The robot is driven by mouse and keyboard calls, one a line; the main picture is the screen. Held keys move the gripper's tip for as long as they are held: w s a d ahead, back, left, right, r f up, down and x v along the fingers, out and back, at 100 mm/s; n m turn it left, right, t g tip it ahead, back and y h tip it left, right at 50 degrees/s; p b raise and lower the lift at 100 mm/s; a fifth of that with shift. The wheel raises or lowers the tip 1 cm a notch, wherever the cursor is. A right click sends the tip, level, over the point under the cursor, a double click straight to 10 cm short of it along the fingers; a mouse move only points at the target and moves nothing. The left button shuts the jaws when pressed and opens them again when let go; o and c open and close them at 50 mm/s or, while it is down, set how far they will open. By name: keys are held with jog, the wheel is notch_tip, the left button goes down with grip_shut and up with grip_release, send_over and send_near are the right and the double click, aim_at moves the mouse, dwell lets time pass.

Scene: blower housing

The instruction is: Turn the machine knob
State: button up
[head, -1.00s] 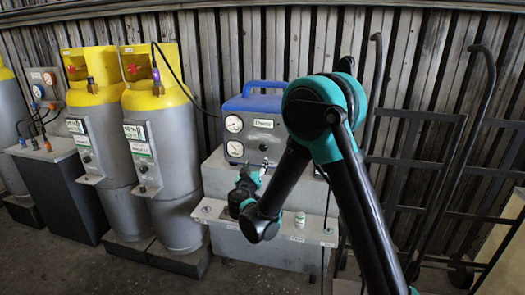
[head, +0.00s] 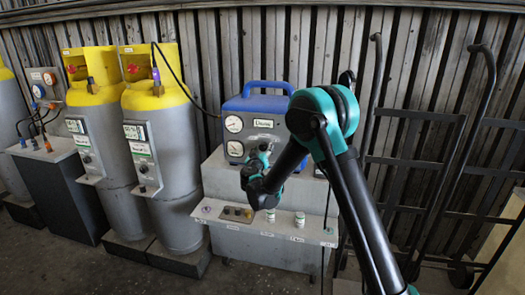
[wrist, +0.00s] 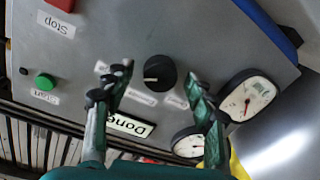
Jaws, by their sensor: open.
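The machine (head: 262,115) has a blue top and a grey front with gauges. In the wrist view, its black round knob (wrist: 160,72) sits on the grey panel (wrist: 200,45), with a pale mark pointing left. My gripper (wrist: 155,88) is open and empty, one finger on each side of the knob in the picture. The knob shows between and slightly past the fingertips; I cannot tell if they touch it. In the head view, my gripper (head: 262,155) is in front of the machine's lower front, and my arm hides the knob there.
A grey ledge (head: 225,222) with small knobs and white bottles (head: 300,219) lies below. Gas cylinders (head: 160,135) stand left.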

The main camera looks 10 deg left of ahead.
jog(key=c, duration=1.2)
jog(key=shift+o, duration=0.2)
